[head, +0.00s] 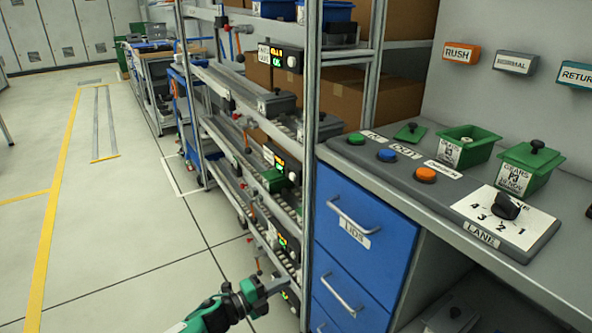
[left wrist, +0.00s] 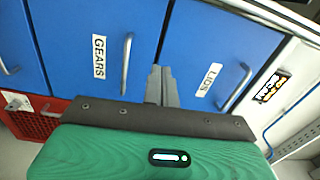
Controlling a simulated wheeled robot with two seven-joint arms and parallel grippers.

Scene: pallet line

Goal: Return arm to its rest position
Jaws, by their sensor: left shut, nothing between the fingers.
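My left arm comes in at the bottom of the head view, and its green and black gripper (head: 280,285) hangs low beside the shelf rack, left of the blue drawers. In the left wrist view the fingers (left wrist: 160,82) are together with nothing between them, in front of the blue drawer fronts labelled GEARS (left wrist: 65,45) and LIDS (left wrist: 205,40). I cannot tell from the views how far the fingertips are from the drawers. My right gripper is not in view.
The rack post (head: 309,150) stands close to my left gripper. A red crate (left wrist: 35,122) shows in the wrist view. Open floor (head: 130,230) lies left.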

